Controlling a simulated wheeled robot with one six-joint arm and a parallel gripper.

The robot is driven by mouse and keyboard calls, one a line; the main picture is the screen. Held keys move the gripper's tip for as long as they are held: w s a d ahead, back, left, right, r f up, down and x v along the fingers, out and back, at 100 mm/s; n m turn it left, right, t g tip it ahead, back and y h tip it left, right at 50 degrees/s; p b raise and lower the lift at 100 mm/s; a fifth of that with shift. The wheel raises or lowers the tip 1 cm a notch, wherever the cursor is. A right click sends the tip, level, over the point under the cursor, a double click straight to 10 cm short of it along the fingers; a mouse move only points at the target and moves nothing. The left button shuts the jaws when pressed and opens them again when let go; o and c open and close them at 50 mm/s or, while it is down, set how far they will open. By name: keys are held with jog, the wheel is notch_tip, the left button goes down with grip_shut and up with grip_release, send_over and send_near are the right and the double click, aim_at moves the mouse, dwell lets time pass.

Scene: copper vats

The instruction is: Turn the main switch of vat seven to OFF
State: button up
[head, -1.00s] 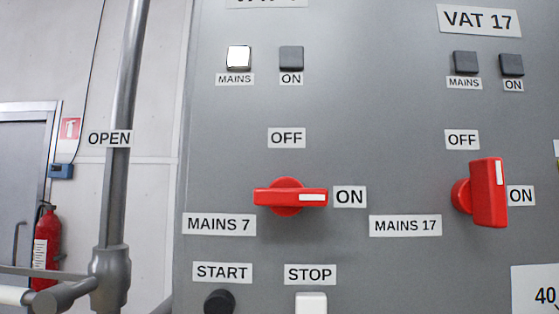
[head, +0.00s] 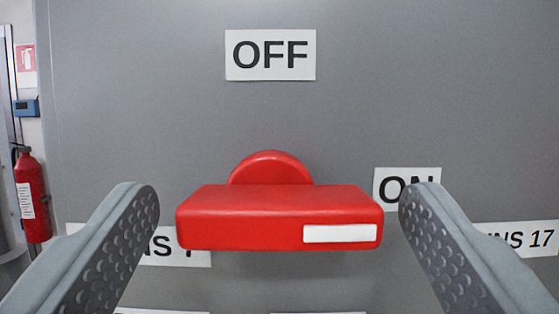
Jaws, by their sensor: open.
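The red main switch of vat seven (head: 270,215) is in the middle of the head view. Its handle lies horizontal, with the white mark at its right end towards the ON label (head: 390,186). The OFF label (head: 270,55) is above it. My gripper (head: 280,208) is open, one finger on each side of the handle's ends, with a gap at both sides. The left finger partly covers the MAINS 7 label (head: 185,250). The right finger partly covers the ON label.
The grey panel (head: 130,110) fills most of the view. The MAINS 17 label (head: 530,238) is at the right edge, behind the right finger. A red fire extinguisher (head: 32,195) and a blue box (head: 26,107) are at the far left. The panel above the switch is clear.

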jog(key=shift+w+r, duration=0.2)
jog(key=shift+w, duration=0.25)
jog(key=c, duration=1)
